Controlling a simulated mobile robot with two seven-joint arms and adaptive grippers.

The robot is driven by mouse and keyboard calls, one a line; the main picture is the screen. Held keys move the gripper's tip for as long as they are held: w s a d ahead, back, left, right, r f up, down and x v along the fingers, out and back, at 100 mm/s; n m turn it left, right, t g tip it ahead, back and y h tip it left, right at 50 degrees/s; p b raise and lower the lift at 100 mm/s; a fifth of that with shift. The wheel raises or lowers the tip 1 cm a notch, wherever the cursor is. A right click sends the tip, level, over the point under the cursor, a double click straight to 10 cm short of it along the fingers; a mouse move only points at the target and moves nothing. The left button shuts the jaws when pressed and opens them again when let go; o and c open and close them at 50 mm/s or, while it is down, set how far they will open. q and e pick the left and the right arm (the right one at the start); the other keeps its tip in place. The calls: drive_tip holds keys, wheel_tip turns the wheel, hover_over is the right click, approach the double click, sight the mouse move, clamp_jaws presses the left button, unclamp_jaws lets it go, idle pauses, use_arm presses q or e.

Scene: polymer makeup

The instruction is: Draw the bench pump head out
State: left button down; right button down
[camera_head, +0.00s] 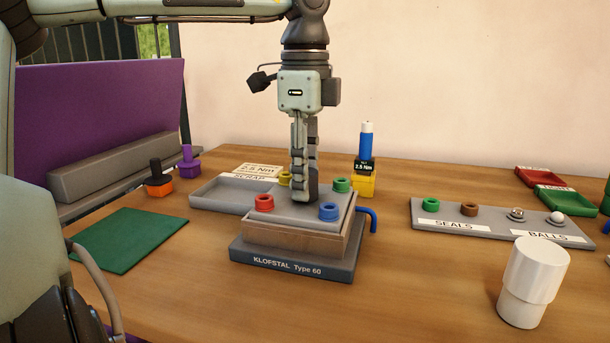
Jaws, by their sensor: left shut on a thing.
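The bench pump (293,265) stands mid-table on a dark grey base lettered "KLOFSTAL Type 60". Its head (293,213) has a flat grey top with red, blue, green and yellow collars near its corners. A brownish block shows below the top, over the base. My left gripper (305,190) points straight down at the middle of the head, between the collars. It is shut on the head's middle part, which its fingers hide. I cannot tell whether the head is apart from what lies under it. My right gripper is not in view.
A blue bent pipe (370,219) sticks out at the pump's right. Behind stand a scrap tray (215,195) and a blue driver (366,145) in a yellow holder. A seals and balls tray (490,228) and white cup (533,282) are right. A green mat (130,240) lies left.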

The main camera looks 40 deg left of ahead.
use_arm(q)
drive_tip(key=shift+r+p, duration=0.3)
drive_tip(key=shift+r, duration=0.4)
idle(0.5)
drive_tip(key=shift+r, duration=0.1)
drive_tip(key=shift+r+p, duration=0.85)
drive_tip(key=shift+r, duration=0.3)
